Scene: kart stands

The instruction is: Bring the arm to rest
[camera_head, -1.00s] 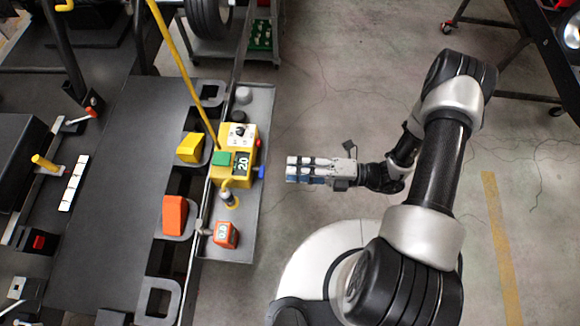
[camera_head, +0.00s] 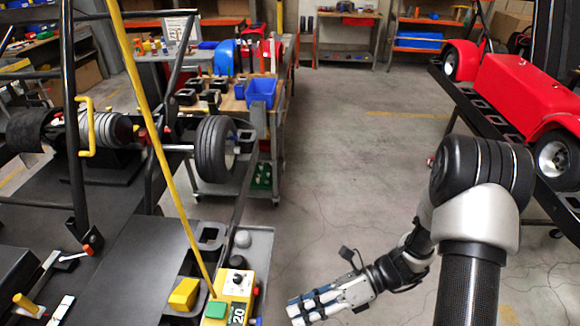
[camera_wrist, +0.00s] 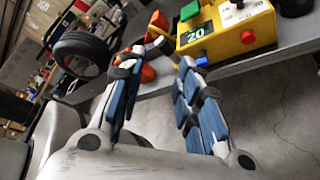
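My gripper (camera_head: 300,308) is at the lower middle of the head view, over the floor to the right of the stand's grey side tray (camera_head: 258,246). In the wrist view my gripper (camera_wrist: 168,58) has its two blue-padded fingers apart, with nothing held between them. My arm (camera_head: 470,240) reaches in from the lower right, bent at the elbow. Beyond the fingertips, the yellow control box (camera_wrist: 228,32) with a green button and a display reading 20 sits on the tray. It also shows in the head view (camera_head: 238,284).
A kart stand with a wheel (camera_head: 215,150) fills the left. A tool cart (camera_head: 262,125) with a blue bin (camera_head: 261,91) stands beyond. A red kart (camera_head: 515,92) on a black stand is at right. The concrete floor (camera_head: 350,150) between them is clear.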

